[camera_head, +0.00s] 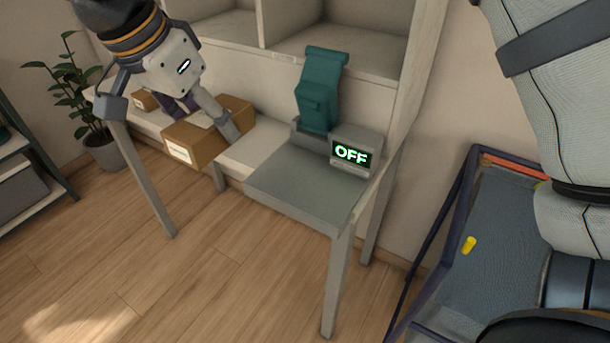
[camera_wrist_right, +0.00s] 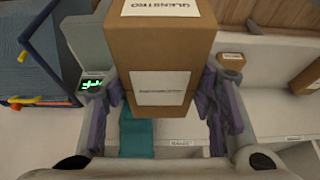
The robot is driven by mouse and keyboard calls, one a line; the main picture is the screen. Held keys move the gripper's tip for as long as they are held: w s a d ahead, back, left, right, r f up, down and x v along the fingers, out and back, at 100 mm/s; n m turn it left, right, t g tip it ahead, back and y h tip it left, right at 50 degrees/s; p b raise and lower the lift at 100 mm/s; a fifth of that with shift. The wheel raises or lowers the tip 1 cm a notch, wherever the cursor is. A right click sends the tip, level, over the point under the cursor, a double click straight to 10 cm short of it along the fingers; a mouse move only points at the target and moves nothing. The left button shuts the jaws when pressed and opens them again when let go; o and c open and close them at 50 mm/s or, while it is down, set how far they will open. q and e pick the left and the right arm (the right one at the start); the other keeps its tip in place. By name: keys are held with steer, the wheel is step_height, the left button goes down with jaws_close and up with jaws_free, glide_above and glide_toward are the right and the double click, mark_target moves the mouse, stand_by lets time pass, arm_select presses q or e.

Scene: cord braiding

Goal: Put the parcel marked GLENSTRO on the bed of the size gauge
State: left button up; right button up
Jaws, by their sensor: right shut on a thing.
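The parcel marked GLENSTRO (camera_head: 205,145) is a brown carton with white labels. In the right wrist view the parcel (camera_wrist_right: 146,55) shows its name label at the top edge and a second label below. My right gripper (camera_head: 208,115) is shut on it, with a finger on either side, left of the size gauge. The gauge has an empty grey bed (camera_head: 300,190) and a display (camera_head: 352,154) reading OFF. The display also shows in the right wrist view (camera_wrist_right: 92,85). The parcel's exact height above the bench is unclear. My left gripper is not in view.
A teal device (camera_head: 320,95) stands behind the bed, left of the display. Another carton (camera_head: 146,101) lies farther left on the bench. A blue bin (camera_head: 490,240) stands at the right. A potted plant (camera_head: 90,110) is at the far left. The wood floor in front is clear.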

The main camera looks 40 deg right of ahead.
steer(key=shift+s, duration=0.15)
steer(key=d+f, duration=0.4)
steer(key=d, duration=0.5)
glide_toward(297, 166)
steer(key=shift+w+d+f, duration=0.5)
steer(key=shift+d+f, duration=0.3)
steer(key=shift+d, duration=0.05)
steer(key=f, duration=0.3)
steer(key=shift+s+d, duration=0.1)
steer(key=shift+d, duration=0.25)
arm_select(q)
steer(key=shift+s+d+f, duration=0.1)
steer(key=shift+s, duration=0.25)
arm_select(e)
steer(key=shift+f, duration=0.25)
steer(key=shift+f, duration=0.2)
steer(key=o, duration=1.1)
steer(key=shift+o, duration=0.2)
